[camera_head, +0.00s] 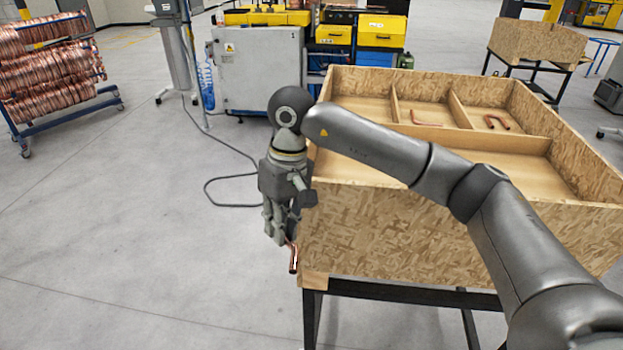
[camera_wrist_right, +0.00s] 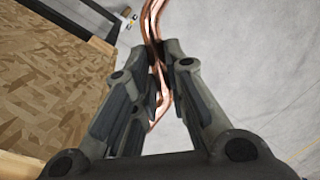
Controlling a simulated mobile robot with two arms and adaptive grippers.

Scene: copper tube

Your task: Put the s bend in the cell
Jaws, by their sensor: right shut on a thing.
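The copper s bend (camera_head: 293,260) hangs below my right gripper (camera_head: 283,228) in the head view, outside the left side of the wooden crate. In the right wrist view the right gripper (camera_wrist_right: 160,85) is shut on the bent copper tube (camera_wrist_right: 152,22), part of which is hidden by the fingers. The crate (camera_head: 400,225) is divided into cells. One back cell holds an L-shaped copper piece (camera_head: 424,122); the back right cell holds a U-shaped copper piece (camera_head: 498,121). My right arm covers part of the crate. My left gripper does not show.
The crate stands on a dark-legged table (camera_head: 385,291), its wall close beside my right gripper. A grey cabinet (camera_head: 258,70) stands behind. A rack of copper coils (camera_head: 50,75) is at the far left. The floor to the left is open, with a cable.

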